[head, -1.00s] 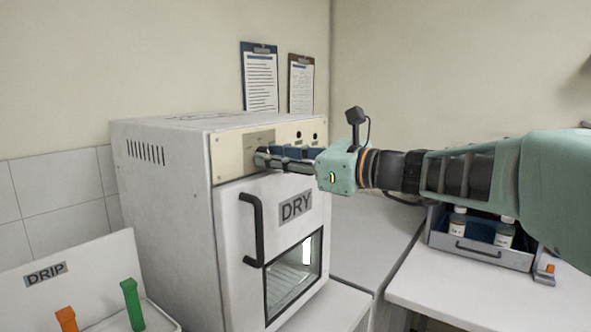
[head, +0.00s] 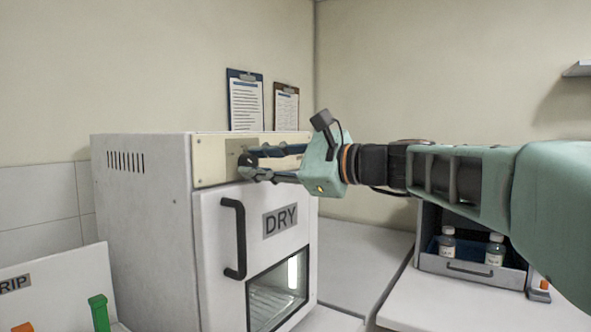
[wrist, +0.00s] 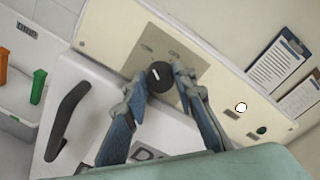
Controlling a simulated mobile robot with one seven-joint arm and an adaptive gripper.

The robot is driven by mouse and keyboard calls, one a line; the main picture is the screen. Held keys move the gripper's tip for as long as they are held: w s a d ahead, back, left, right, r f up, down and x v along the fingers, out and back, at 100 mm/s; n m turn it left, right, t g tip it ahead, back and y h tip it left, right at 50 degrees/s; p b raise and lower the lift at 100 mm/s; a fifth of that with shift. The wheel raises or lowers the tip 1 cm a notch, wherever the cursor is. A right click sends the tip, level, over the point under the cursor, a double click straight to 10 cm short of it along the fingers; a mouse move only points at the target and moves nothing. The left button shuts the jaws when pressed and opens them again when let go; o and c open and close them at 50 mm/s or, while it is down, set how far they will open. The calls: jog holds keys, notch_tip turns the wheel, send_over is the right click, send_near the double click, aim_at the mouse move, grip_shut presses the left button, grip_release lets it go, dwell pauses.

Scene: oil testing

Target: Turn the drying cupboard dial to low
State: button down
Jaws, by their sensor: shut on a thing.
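The drying cupboard (head: 150,220) is a white box with a "DRY" label on its door, on the left in the head view. A cream control panel (head: 210,163) runs along its top front edge. The dial (wrist: 160,76) is a round black knob with a white pointer mark, on a grey plate in the wrist view. Small markings by it are too blurred to read surely. My gripper (head: 248,162) is at the panel, its fingers shut on the dial from two sides; it also shows in the wrist view (wrist: 158,84). The fingers partly hide the dial in the head view.
The black door handle (head: 236,240) sticks out below the panel. A tray with orange and green pieces (wrist: 18,100) stands to the left. Two clipboards hang on the wall behind.

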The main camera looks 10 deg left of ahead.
jog(key=c, duration=2.7)
grip_release()
jog(key=shift+r, duration=0.1)
jog(key=shift+c, duration=0.2)
jog(key=o, duration=1.1)
jog(key=shift+o, duration=0.2)
jog(key=v, duration=0.7)
jog(key=shift+d, duration=0.25)
jog(key=shift+s, duration=0.2)
